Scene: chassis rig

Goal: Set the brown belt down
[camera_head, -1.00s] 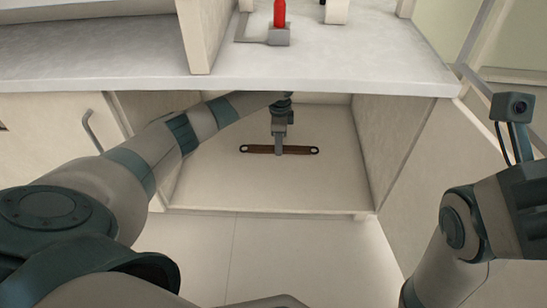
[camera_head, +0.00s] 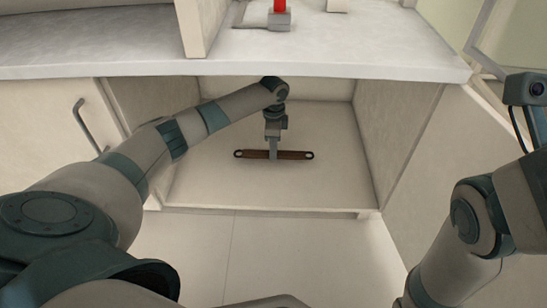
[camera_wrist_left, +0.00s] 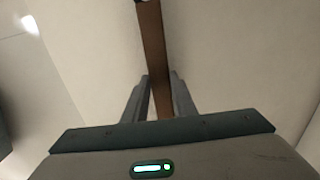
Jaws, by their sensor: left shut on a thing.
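The brown belt (camera_head: 292,155) is a straight brown strip with a dark ring at each end. It is inside the open lower compartment (camera_head: 200,190) of the cabinet, lying crosswise in the head view. My left gripper (camera_head: 273,156) reaches down into the compartment and is shut on the middle of the belt. In the left wrist view the belt (camera_wrist_left: 150,40) runs away from between the two fingers (camera_wrist_left: 160,95). I cannot tell whether the belt touches the compartment floor. My right arm shows at the right, but its gripper is out of view.
A pale countertop (camera_head: 330,55) overhangs the compartment, with side walls (camera_head: 400,135) left and right. A red-topped object (camera_head: 279,18) stands on the counter. A door with a handle (camera_head: 88,125) is at the left. The compartment floor around the belt is clear.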

